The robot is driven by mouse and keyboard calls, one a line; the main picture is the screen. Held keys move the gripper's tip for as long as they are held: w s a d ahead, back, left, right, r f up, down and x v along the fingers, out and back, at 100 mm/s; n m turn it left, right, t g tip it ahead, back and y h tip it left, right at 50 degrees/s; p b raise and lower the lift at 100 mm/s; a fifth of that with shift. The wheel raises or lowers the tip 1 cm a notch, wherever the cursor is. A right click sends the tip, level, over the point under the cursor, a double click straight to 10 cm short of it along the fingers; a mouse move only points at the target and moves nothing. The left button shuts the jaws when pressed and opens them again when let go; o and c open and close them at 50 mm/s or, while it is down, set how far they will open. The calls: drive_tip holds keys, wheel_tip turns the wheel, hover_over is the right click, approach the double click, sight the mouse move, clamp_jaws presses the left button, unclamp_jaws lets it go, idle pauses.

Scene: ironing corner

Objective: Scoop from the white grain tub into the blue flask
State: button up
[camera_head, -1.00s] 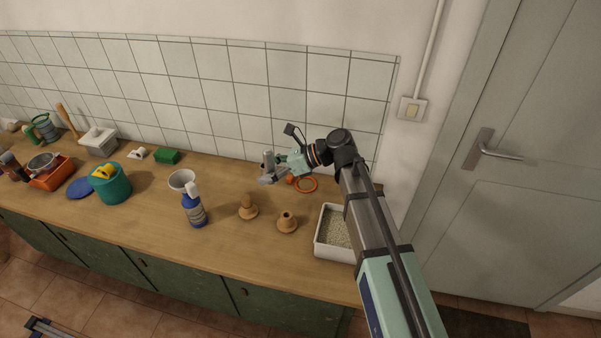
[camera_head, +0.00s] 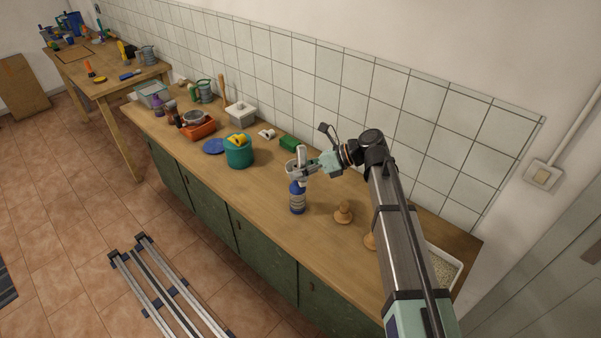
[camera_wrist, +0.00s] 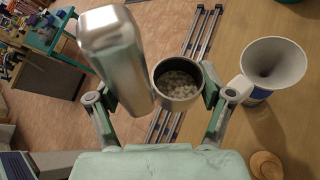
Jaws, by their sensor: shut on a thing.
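My gripper (camera_head: 309,169) is shut on a metal scoop, which also shows in the wrist view (camera_wrist: 122,62). Its thick pale handle stands beside a round cup holding pale grain (camera_wrist: 178,80). The blue flask (camera_head: 297,199) stands upright on the counter, below and close to the scoop in the head view. In the wrist view a wide white funnel (camera_wrist: 273,66) tops the flask, to the right of the scoop's cup and apart from it in the picture. The white grain tub (camera_head: 446,266), with grain inside, is at the counter's right end, partly hidden by my arm.
A wooden peg-like piece (camera_head: 343,212) stands right of the flask; another is mostly behind my arm. The counter front left of the flask is clear.

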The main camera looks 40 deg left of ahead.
drive_tip(key=w+a+f+b, duration=0.2)
drive_tip(key=w+a+b, duration=0.1)
drive_tip(key=w+a, duration=0.2)
idle(0.3)
drive_tip(key=shift+r, duration=0.1)
drive_tip(key=shift+w+a, duration=0.2)
drive_tip(key=shift+w, duration=0.1)
drive_tip(key=shift+w+a+f, duration=0.2)
drive_tip(key=shift+w+a, duration=0.05)
drive_tip(key=shift+w+a+f+p, duration=0.1)
drive_tip(key=shift+w+a+p, duration=0.15)
drive_tip(key=shift+w+p, duration=0.1)
idle(0.4)
drive_tip(key=shift+a+r+m+g+h+p, duration=0.1)
drive_tip(key=shift+r+m+g+h+p, duration=0.35)
drive_tip(key=shift+p, duration=1.2)
drive_tip(key=shift+w+a+m+h, duration=0.15)
drive_tip(key=shift+m+h, duration=0.1)
drive_tip(key=shift+m, duration=0.2)
drive_tip(key=shift+m+g, duration=0.4)
drive_tip(key=shift+g, duration=0.05)
